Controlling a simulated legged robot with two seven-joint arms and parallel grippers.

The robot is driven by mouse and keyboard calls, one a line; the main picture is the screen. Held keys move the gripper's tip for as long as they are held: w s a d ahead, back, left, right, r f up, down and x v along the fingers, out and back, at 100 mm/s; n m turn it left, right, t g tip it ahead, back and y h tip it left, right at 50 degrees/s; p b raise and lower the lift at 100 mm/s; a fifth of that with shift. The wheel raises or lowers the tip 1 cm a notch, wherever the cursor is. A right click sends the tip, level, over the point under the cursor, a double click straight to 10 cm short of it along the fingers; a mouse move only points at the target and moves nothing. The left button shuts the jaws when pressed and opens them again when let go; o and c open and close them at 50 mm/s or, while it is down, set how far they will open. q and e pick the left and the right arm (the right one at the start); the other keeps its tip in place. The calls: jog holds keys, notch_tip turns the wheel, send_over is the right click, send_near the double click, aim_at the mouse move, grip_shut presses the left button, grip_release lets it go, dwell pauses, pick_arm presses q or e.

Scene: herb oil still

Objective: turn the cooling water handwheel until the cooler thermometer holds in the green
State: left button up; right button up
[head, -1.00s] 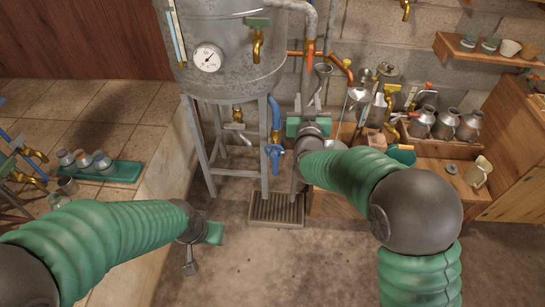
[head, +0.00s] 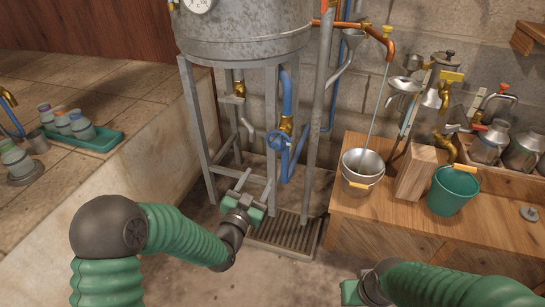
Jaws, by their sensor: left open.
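The blue handwheel (head: 278,140) sits on the blue pipe under the metal tank, between the stand's legs. My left gripper (head: 255,184) is open and empty. It is below and a little left of the wheel in the picture, apart from it, with its fingers pointing up towards the stand. A round white dial (head: 198,4) on the tank is cut off by the top edge; its needle and any green band cannot be read. My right gripper (head: 352,292) is low at the bottom edge, right of centre; its fingers cannot be made out.
The metal tank (head: 245,38) stands on grey legs beside a floor grate (head: 285,236). A wooden bench (head: 380,222) at the right holds a metal bucket (head: 362,172), a green bucket (head: 452,190) and a wooden block (head: 415,172). A green tray (head: 100,140) with jars lies at the left.

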aim_at(276, 146)
pick_arm(q)
jog(key=b+x, duration=0.2)
jog(key=x, duration=0.2)
jog(key=b+x, duration=0.1)
jog(key=x, duration=0.4)
jog(key=b+x, duration=0.2)
jog(key=x, duration=0.3)
jog(key=shift+d+f+b, duration=0.15)
jog(key=shift+f+b, duration=0.2)
jog(key=shift+f, duration=0.05)
jog(key=shift+w+d+r, duration=0.1)
jog(key=shift+w+r, duration=0.15)
jog(key=shift+w, duration=0.4)
grip_shut()
